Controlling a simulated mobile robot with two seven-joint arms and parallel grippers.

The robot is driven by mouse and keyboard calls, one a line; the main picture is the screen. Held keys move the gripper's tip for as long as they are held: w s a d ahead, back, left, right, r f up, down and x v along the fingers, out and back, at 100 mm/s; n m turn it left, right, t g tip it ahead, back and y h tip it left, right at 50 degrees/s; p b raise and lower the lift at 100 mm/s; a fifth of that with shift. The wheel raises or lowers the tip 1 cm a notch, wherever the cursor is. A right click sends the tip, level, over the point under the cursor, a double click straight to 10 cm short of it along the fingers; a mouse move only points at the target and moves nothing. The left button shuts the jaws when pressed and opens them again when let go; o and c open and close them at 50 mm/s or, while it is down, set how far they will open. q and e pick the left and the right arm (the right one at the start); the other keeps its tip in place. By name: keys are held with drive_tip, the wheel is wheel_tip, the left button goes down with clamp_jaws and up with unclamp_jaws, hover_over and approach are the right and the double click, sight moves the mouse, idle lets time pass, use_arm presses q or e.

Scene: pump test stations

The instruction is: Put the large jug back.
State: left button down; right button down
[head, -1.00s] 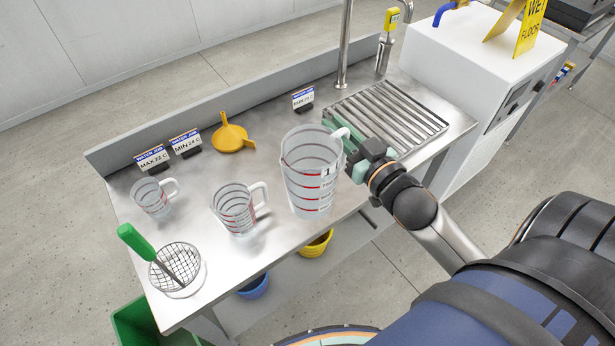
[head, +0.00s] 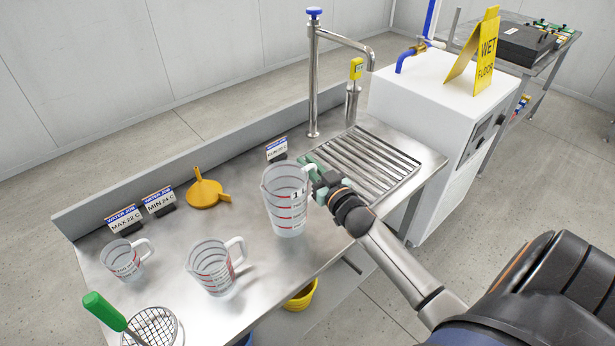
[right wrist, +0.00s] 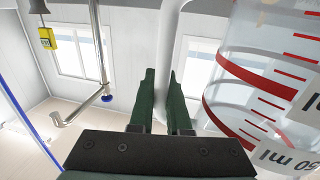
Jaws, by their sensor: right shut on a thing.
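The large jug (head: 286,208) is clear with red and black marks and stands upright over the steel bench, towards its right half. It also fills the right side of the right wrist view (right wrist: 265,90). My right gripper (head: 322,186) is shut on the jug's handle, at the right of the jug. In the right wrist view its green fingers (right wrist: 165,100) are on either side of the pale handle (right wrist: 172,45). I cannot tell whether the jug's base touches the bench. My left gripper is not in view.
A middle-sized jug (head: 212,270) and a small jug (head: 122,262) stand to the left. A yellow funnel (head: 205,192) and label stands are behind. A drain grate (head: 365,165) and tap (head: 313,90) are at the right. A green-handled wire tool (head: 105,312) is front left.

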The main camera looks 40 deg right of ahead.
drive_tip(key=shift+w+d+f+b, duration=0.1)
drive_tip(key=shift+w+f+b, duration=0.05)
drive_tip(key=shift+f, duration=0.6)
drive_tip(key=shift+w+d+f+b, duration=0.1)
drive_tip(key=shift+w+f+b, duration=0.1)
drive_tip(key=shift+f, duration=0.5)
drive_tip(key=shift+w+d+f+b, duration=0.1)
drive_tip(key=shift+w+f, duration=0.05)
drive_tip(key=shift+f, duration=0.6)
drive_tip(key=shift+f, duration=0.2)
drive_tip(key=c, duration=0.9)
unclamp_jaws()
drive_tip(key=s, duration=0.4)
drive_tip(key=s+a, duration=0.1)
drive_tip(key=s, duration=0.7)
drive_tip(key=shift+a+r, duration=0.2)
